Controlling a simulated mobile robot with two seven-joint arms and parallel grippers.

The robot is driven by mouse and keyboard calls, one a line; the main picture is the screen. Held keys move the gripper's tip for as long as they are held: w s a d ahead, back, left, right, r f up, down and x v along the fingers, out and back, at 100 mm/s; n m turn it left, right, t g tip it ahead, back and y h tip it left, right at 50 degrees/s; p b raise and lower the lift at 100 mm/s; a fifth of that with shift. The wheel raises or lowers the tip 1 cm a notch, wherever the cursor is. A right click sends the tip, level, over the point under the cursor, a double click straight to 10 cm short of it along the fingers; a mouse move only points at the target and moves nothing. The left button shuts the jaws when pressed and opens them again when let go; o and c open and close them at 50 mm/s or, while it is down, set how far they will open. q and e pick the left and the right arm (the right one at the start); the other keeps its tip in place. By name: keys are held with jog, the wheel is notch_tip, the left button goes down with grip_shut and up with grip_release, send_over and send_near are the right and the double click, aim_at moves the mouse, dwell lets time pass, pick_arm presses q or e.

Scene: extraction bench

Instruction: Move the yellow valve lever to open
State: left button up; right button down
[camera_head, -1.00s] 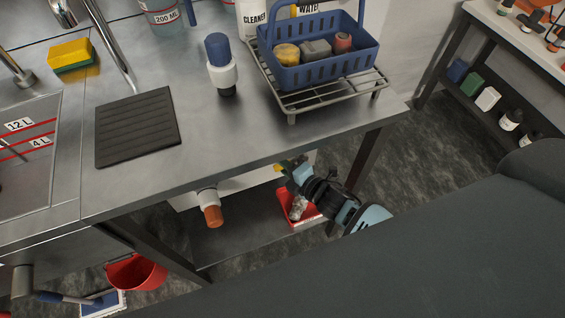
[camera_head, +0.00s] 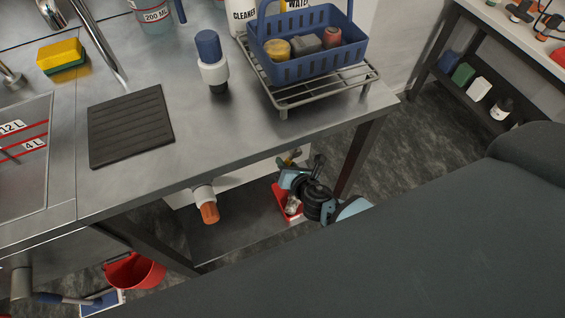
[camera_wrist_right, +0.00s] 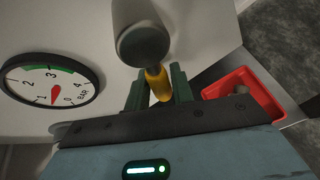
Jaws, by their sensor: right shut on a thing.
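In the right wrist view, the yellow valve lever (camera_wrist_right: 157,83) extends below a round grey knob-like part (camera_wrist_right: 143,42) that partly hides it. The dark green fingers of my right gripper (camera_wrist_right: 156,88) stand on either side of the lever and are shut on it. In the head view, my right gripper (camera_head: 291,166) is below the bench's front edge, near the pale panel under the top. The lever is too small and covered there to make out its angle. My left gripper is not in view.
A round pressure gauge (camera_wrist_right: 51,85) is left of the lever in the wrist view. A red tray (camera_wrist_right: 244,92) lies to its right. A white pipe with an orange end (camera_head: 207,207) sticks out below the bench top (camera_head: 235,125). A blue basket (camera_head: 308,66) stands on a rack above.

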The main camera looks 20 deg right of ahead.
jog(key=shift+d+f+n+h, duration=0.25)
jog(key=shift+d+n+h, duration=0.6)
jog(key=shift+n+h, duration=0.2)
jog(key=shift+d+n+h, duration=0.55)
jog(key=shift+d+n, duration=0.05)
jog(key=shift+n, duration=0.25)
jog(key=shift+f, duration=0.1)
jog(key=c, duration=1.2)
grip_release()
jog(key=p+v, duration=0.2)
jog(key=v, duration=0.5)
jog(key=shift+s, duration=0.35)
